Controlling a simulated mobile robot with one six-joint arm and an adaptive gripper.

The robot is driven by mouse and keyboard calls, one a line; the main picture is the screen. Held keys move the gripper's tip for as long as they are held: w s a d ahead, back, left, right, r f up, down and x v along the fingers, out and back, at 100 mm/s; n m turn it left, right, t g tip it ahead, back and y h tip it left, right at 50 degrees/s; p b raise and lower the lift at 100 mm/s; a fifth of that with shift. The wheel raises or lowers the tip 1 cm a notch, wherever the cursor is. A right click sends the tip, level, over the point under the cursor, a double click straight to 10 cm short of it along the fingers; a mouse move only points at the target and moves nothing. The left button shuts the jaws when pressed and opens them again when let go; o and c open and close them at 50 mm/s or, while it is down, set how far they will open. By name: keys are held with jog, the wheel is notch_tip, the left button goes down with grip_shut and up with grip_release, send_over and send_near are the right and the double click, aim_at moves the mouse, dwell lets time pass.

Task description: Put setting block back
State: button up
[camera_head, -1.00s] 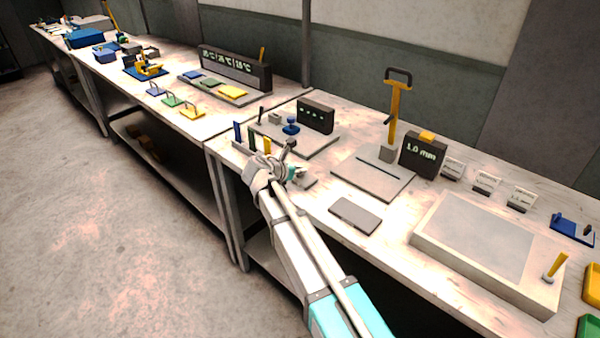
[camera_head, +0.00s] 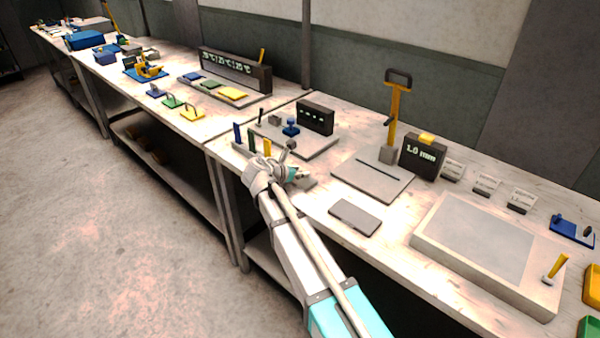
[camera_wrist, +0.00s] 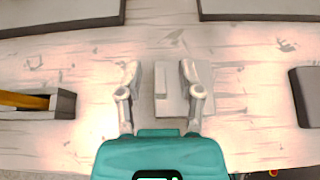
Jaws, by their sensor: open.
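A small grey block with a raised bar along one side (camera_wrist: 183,95) lies on the bench top. It looks like the setting block, but I cannot be sure. My gripper is open and holds nothing. In the head view my gripper (camera_head: 290,172) is low at the bench's front edge. A grey piece (camera_head: 305,182) shows just beside it, partly hidden by my gripper.
A rack (camera_head: 240,149) with blue, green and yellow upright strips stands left of my gripper. Behind is a grey plate with a blue knob (camera_head: 291,127). To the right are a lever press (camera_head: 396,110), a dark flat pad (camera_head: 355,216) and a large pale slab (camera_head: 480,250).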

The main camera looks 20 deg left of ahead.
jog(key=p+v, duration=0.5)
jog(key=v, duration=0.5)
jog(key=shift+r, duration=0.15)
jog(key=shift+p+v, duration=0.35)
jog(key=shift+v, duration=0.6)
jog(key=shift+s, duration=0.1)
